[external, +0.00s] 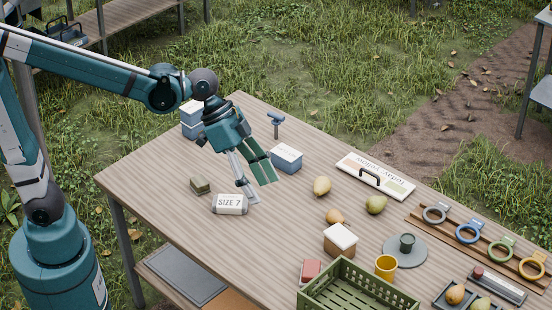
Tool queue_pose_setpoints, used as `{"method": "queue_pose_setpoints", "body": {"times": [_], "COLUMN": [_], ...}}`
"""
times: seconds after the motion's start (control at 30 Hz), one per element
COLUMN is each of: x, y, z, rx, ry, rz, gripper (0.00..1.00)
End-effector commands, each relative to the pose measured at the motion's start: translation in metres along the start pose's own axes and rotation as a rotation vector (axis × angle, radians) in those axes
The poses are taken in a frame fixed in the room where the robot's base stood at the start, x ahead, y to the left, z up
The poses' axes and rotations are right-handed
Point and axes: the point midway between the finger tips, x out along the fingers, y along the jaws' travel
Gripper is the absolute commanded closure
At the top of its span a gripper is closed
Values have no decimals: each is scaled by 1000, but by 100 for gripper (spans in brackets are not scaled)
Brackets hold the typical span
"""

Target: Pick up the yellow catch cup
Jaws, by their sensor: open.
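The yellow catch cup (386,267) stands upright on the wooden table, right beside the green slatted crate and in front of a grey round plate. My gripper (264,192) is over the left part of the table, far to the left of the cup. Its fingers are spread and point down, with nothing between them that I can see. One fingertip appears close to the white roll marked "SIZE 7" (230,204); I cannot tell whether they touch.
The green crate (348,290) stands at the front edge. A brown box with a white lid (340,238) and several pears lie between gripper and cup. A rack of coloured rings (470,236) is at right.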

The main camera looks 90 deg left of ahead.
Motion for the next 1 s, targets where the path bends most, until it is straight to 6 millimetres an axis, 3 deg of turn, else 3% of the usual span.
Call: {"method": "queue_pose_setpoints", "body": {"times": [0.5,1.0], "x": [64,133], "y": [-37,-80], "z": [-60,-103], "rx": [101,208], "ry": [29,89], "rz": [127,246], "gripper": [43,43]}}
